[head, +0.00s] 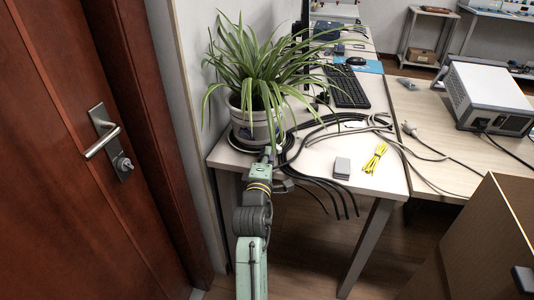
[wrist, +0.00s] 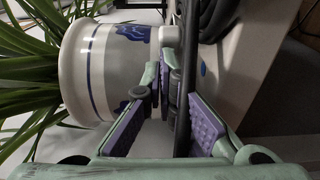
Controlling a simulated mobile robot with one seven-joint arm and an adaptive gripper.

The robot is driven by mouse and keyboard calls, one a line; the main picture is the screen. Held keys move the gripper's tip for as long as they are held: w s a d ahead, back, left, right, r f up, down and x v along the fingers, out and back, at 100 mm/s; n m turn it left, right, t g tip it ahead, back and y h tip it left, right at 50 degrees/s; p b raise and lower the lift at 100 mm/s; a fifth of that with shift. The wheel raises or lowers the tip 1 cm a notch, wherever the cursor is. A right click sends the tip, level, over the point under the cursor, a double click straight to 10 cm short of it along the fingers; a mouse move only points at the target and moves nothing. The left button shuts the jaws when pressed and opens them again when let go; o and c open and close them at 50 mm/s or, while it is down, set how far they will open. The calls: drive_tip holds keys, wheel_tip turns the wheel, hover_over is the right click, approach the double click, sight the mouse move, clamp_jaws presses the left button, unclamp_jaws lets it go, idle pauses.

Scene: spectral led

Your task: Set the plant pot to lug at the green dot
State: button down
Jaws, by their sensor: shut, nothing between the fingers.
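The plant pot (head: 262,126) is white with blue patterns and holds a spiky green plant (head: 255,75). In the wrist view the pot (wrist: 95,75) lies sideways, close beyond the fingers. My gripper (head: 268,156) is at the table edge just in front of the pot. In the wrist view its purple-padded fingers (wrist: 167,90) are shut with nothing between them. I cannot tell whether they touch the pot. I see no green dot in either view.
Black cables (head: 310,135) lie right of the pot, some hanging over the table edge. A small grey box (head: 342,168) and a yellow cable bundle (head: 375,158) lie near the front. A keyboard (head: 347,88) is behind. A wooden door (head: 85,150) stands close on the left.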

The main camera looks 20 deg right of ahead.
sight(278, 151)
drive_tip(key=shift+w+d+p, duration=0.1)
drive_tip(key=shift+d+p, duration=1.1)
drive_tip(key=shift+d, duration=0.6)
drive_tip(key=shift+a, duration=0.15)
